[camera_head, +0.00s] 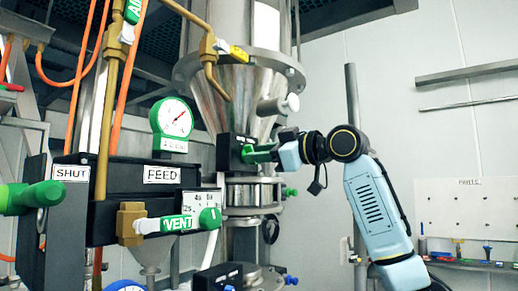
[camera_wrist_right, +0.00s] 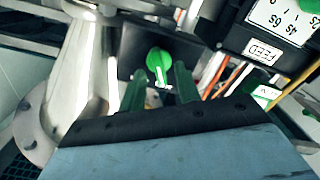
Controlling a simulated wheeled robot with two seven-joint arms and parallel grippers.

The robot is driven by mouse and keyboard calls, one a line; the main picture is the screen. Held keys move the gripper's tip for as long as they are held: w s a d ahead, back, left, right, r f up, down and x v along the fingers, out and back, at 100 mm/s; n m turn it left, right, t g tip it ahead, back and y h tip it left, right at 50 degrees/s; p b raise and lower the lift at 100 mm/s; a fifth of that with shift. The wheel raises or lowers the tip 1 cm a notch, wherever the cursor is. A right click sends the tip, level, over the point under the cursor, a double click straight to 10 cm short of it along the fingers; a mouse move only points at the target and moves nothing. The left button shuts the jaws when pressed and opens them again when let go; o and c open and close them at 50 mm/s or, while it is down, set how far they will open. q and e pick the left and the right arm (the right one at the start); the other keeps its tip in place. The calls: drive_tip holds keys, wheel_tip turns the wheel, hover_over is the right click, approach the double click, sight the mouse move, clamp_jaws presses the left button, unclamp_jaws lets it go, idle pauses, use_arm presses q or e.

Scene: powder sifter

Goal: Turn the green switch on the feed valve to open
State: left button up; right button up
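The green switch (camera_wrist_right: 157,62) sits on the black valve box (camera_wrist_right: 128,40) under the steel cone, with a small white mark at its lower end. My right gripper (camera_wrist_right: 160,80) is open, with one green finger on each side of the switch; small gaps seem to show, and I cannot tell if either finger touches. In the head view my right gripper (camera_head: 258,153) reaches in from the right to the black box (camera_head: 224,150), and its fingers mostly hide the switch there. My left gripper is not in view.
A black panel (camera_head: 130,172) with SHUT and FEED labels stands at left, with a green-rimmed gauge (camera_head: 174,120) above it and a green VENT handle (camera_head: 185,222) below. A steel hopper (camera_head: 240,90) rises behind. Free room lies right of my right arm, before the wall.

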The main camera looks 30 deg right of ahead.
drive_tip(key=shift+w+a, duration=0.15)
drive_tip(key=shift+w, duration=0.3)
drive_tip(key=shift+c, duration=0.2)
clamp_jaws()
